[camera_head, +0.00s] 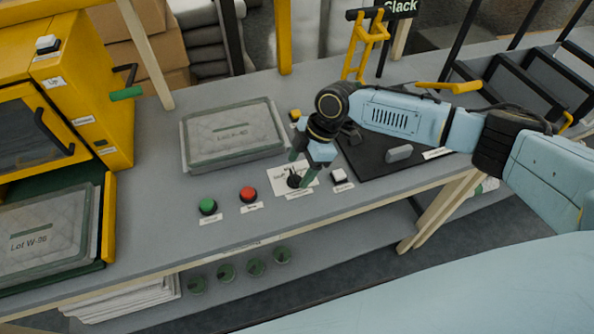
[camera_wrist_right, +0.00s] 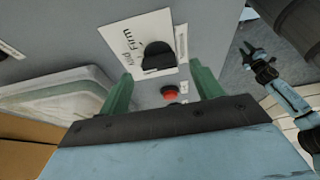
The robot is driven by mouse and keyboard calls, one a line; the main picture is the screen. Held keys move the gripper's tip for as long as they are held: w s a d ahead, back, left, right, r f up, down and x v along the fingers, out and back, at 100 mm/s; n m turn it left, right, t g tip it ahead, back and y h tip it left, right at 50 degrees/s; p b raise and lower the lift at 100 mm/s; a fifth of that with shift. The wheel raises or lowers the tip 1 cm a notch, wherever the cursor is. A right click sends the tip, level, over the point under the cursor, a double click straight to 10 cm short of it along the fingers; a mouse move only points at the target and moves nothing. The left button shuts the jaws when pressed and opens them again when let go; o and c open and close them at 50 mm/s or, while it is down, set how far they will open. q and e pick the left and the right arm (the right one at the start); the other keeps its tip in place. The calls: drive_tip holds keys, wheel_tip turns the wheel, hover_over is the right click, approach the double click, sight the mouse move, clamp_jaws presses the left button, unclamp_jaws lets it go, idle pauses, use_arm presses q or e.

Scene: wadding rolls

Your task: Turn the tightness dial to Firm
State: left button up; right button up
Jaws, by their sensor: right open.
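The tightness dial is a black knob (camera_head: 294,182) on a white card (camera_head: 311,176) near the bench's front edge. In the right wrist view the dial (camera_wrist_right: 158,56) sits on the card (camera_wrist_right: 125,38), whose readable words include "Firm". My right gripper (camera_head: 299,168) is over the dial from above. Its green fingers are spread, one on each side of the dial in the right wrist view (camera_wrist_right: 160,88); I cannot tell whether they touch it. The knob's pointer setting is not readable. My left gripper (camera_wrist_right: 254,60) shows small at the right of the wrist view, away from the dial.
A green button (camera_head: 208,206) and a red button (camera_head: 248,194) stand left of the dial, a white button (camera_head: 339,175) right of it. A wrapped pad (camera_head: 232,134) lies behind. A dark mat (camera_head: 374,160) with a grey block (camera_head: 399,153) is at the right.

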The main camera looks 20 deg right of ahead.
sight(295, 178)
drive_tip(key=shift+x, duration=1.25)
drive_tip(key=c, duration=1)
drive_tip(key=shift+s+r+m+t+p, duration=0.1)
drive_tip(key=shift+r+m+t+p, duration=0.15)
drive_tip(key=shift+m+p, duration=0.6)
drive_tip(key=m+t+p, duration=0.1)
drive_tip(key=m+p, duration=0.2)
drive_tip(key=p, duration=0.1)
drive_tip(key=m+t+p, duration=0.1)
drive_tip(key=m+p, duration=0.2)
drive_tip(key=p, duration=0.1)
drive_tip(key=shift+s+a+h, duration=0.1)
drive_tip(key=shift+s+h, duration=0.05)
drive_tip(key=shift+h, duration=0.25)
drive_tip(key=shift+f+m+t+h+p, duration=0.15)
drive_tip(key=shift+m+t+h+p, duration=0.3)
drive_tip(key=shift+m+p, duration=0.85)
drive_tip(key=o, duration=1)
